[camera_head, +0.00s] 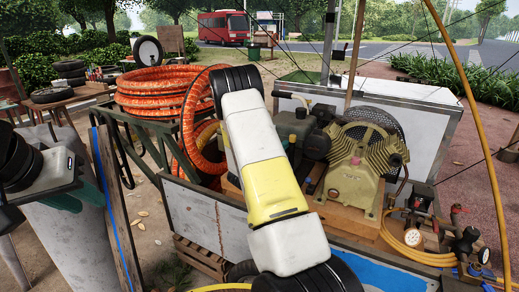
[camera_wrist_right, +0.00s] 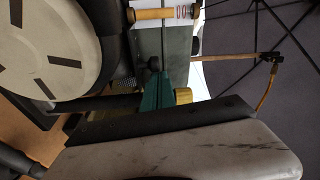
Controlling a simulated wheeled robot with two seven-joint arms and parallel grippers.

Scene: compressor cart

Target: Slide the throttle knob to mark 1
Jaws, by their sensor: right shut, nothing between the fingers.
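My right gripper (camera_wrist_right: 152,90) shows in the right wrist view as green fingers, shut and empty. Their tips are close beside a small dark round knob (camera_wrist_right: 153,63) on a grey-green housing (camera_wrist_right: 178,58). It may be the throttle knob; I cannot tell whether the fingers touch it, and no mark 1 is readable. In the head view my right arm crosses the middle and hides my right gripper and the knob area. The engine (camera_head: 300,125) shows behind that arm. My left gripper (camera_head: 66,200) is at the left edge, partly shown, away from the engine.
The tan compressor pump (camera_head: 357,165) stands right of the engine on the cart. Gauges and valves (camera_head: 465,243) are at the cart's right front. An orange hose coil (camera_head: 155,90) sits at left. In the right wrist view a wood-coloured cylinder (camera_wrist_right: 152,14) and a thin rod (camera_wrist_right: 238,57) lie near the fingers.

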